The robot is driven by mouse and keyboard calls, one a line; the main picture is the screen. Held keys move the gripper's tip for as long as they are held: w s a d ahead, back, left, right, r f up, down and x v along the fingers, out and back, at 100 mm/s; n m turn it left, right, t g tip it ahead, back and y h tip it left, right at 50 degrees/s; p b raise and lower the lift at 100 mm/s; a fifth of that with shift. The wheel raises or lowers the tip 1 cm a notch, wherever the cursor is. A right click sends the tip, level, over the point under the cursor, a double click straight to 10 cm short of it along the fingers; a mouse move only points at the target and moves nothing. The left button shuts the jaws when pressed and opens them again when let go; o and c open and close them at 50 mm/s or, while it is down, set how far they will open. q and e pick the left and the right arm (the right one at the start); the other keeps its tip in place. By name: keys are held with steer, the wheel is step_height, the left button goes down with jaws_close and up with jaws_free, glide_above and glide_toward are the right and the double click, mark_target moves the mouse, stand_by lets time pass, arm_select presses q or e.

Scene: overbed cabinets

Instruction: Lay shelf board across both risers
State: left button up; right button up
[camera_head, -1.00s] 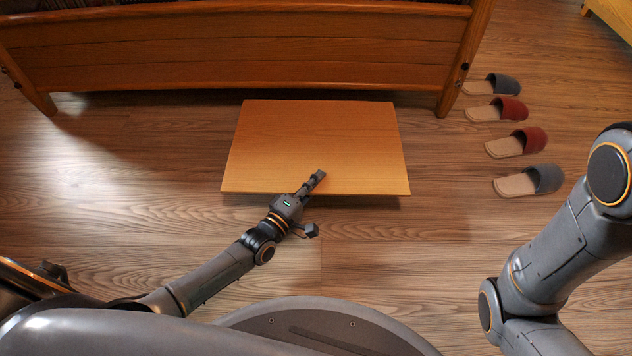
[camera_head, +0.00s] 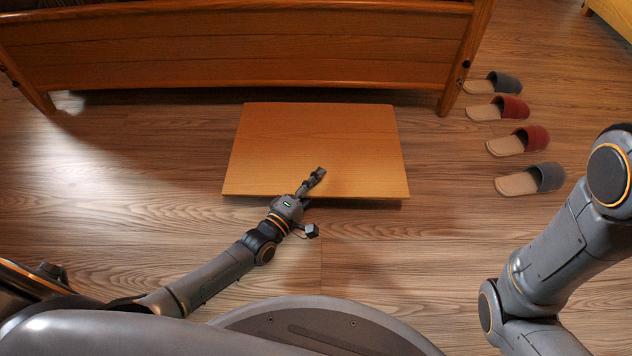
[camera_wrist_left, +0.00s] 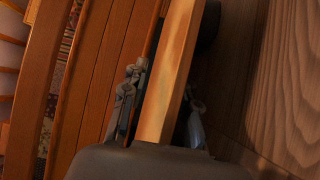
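The shelf board (camera_head: 318,140) is a flat light-wood panel. It lies roughly level in front of the wooden bed end. My left gripper (camera_head: 312,184) holds its near edge, with one finger on top and the other hidden below. In the left wrist view the board (camera_wrist_left: 170,65) shows edge-on between the two fingers (camera_wrist_left: 163,100), which look closed on it. No riser can be made out in the head view. A dark shape beside the board in the wrist view is too dim to name. My right arm's links show at the right; its gripper is out of view.
The wooden bed end (camera_head: 240,50) stands behind the board, with legs at both sides. Several slippers, including a red one (camera_head: 520,140) and a grey one (camera_head: 532,179), line the floor at the right. The wood floor (camera_head: 120,190) left of the board is clear.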

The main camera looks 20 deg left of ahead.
arm_select(q)
steer(key=shift+s+f, duration=0.1)
steer(key=shift+f, duration=0.15)
steer(key=shift+s+a, duration=0.1)
steer(key=shift+s, duration=0.05)
steer(key=v, duration=1.1)
steer(key=shift+s+a+r, duration=0.15)
steer(key=shift+s+r, duration=0.1)
